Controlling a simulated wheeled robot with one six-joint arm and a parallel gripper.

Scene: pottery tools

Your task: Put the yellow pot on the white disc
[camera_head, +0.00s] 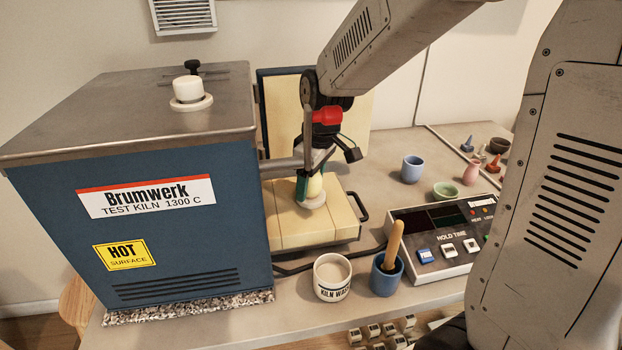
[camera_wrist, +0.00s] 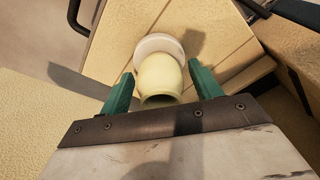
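The yellow pot (camera_head: 315,186) is pale yellow and appears to stand upright on the white disc (camera_head: 313,203) on the kiln's cream brick slab. In the wrist view the pot (camera_wrist: 160,76) is between the green fingers of my gripper (camera_wrist: 161,70), with the disc (camera_wrist: 152,42) showing beyond it. A narrow gap shows between the pot and the fingers, clearer on the right, so my gripper looks open around it. In the head view my gripper (camera_head: 313,175) reaches down to the pot, and one finger partly hides it. The contact of pot and disc is partly hidden.
The blue kiln (camera_head: 170,190) stands close on the left. A dark handle (camera_head: 358,208) edges the slab (camera_head: 285,228). A white cup (camera_head: 332,278), a blue cup with a wooden tool (camera_head: 386,275) and a control box (camera_head: 440,238) stand in front and right. A blue cup (camera_head: 412,169) is behind.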

